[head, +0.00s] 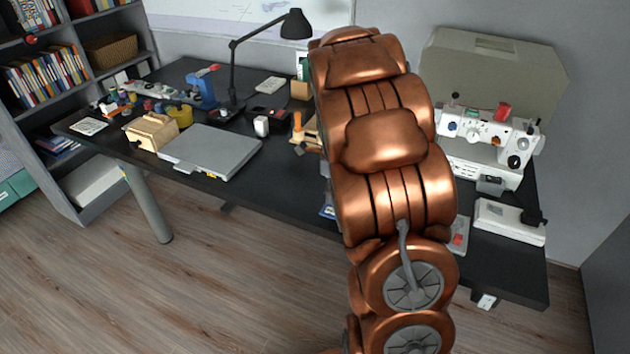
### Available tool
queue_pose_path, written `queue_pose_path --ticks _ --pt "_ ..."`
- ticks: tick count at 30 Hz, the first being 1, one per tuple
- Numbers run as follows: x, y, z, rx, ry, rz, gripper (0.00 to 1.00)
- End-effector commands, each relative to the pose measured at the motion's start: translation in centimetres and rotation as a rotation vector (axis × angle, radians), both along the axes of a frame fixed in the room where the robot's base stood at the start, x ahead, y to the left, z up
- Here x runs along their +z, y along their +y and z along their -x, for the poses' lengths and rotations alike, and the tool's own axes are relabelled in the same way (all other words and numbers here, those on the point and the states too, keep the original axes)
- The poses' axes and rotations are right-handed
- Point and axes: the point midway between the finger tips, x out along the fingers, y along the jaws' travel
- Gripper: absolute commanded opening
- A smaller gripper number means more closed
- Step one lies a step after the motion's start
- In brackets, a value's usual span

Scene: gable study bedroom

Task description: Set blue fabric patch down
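My copper-coloured arm stands across the middle of the head view, in front of the black table (205,182). My gripper cannot be made out; the arm hides that stretch of table. A small blue piece (328,212) shows at the arm's left edge, near the table's front edge. It is mostly covered, and I cannot tell whether it is the blue fabric patch or whether anything holds it. No other piece that is clearly the patch shows.
A white sewing machine (490,135) stands on the right, with a white box (508,220) before it. A closed grey laptop (215,150), a wooden box (152,132) and a black lamp (235,75) are on the left. The table's front left strip is bare.

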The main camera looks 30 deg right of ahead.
Motion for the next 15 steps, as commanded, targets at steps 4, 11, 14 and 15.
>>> queue_pose_path --ticks 4,11,14,15 --pt "-0.2 -0.3 -2.4 0.003 -0.001 0.001 0.0" --pt "-0.5 -0.7 -5.7 0.003 0.002 -0.001 0.0" --pt "-0.6 -0.9 -7.1 0.002 0.001 -0.001 0.0" --pt "-0.6 -1.0 -7.7 0.002 -0.001 0.0 0.0"
